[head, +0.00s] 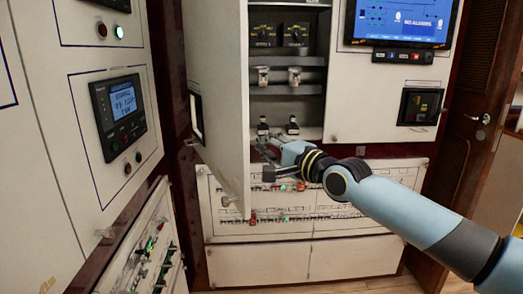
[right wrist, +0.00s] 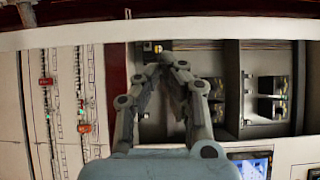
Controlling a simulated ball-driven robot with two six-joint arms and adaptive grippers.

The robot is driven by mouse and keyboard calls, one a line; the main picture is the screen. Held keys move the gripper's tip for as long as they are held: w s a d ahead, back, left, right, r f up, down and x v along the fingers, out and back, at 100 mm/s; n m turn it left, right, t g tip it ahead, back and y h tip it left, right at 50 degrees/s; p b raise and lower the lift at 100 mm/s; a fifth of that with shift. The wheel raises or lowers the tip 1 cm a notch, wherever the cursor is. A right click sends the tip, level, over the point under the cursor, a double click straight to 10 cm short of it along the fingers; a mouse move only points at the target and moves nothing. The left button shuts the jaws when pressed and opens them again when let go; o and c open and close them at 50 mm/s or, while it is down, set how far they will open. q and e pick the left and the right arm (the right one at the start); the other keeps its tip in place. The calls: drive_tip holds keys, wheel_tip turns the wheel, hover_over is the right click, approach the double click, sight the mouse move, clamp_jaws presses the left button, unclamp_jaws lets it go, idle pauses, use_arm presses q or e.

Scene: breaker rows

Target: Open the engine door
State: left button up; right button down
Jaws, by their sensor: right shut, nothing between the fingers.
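A tall white cabinet door (head: 218,95), which looks like the engine door, stands swung open toward the left in the head view. The compartment (head: 312,80) beside it is exposed, with dark switches on its shelves. My right gripper (head: 262,147) is at the lower part of this opening, just right of the door's inner face. In the right wrist view its fingers (right wrist: 173,62) meet at the tips and hold nothing. Whether the gripper touches the door cannot be told. My left gripper is not in view.
Below the opening is a white breaker panel (head: 330,215) with rows of small switches and red and green marks. A blue screen (head: 405,18) is at the upper right. A left panel carries a display (head: 122,103). A brown door (head: 465,135) stands at the right.

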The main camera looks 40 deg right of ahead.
drive_tip(key=shift+w+a, duration=0.1)
drive_tip(key=shift+a, duration=0.2)
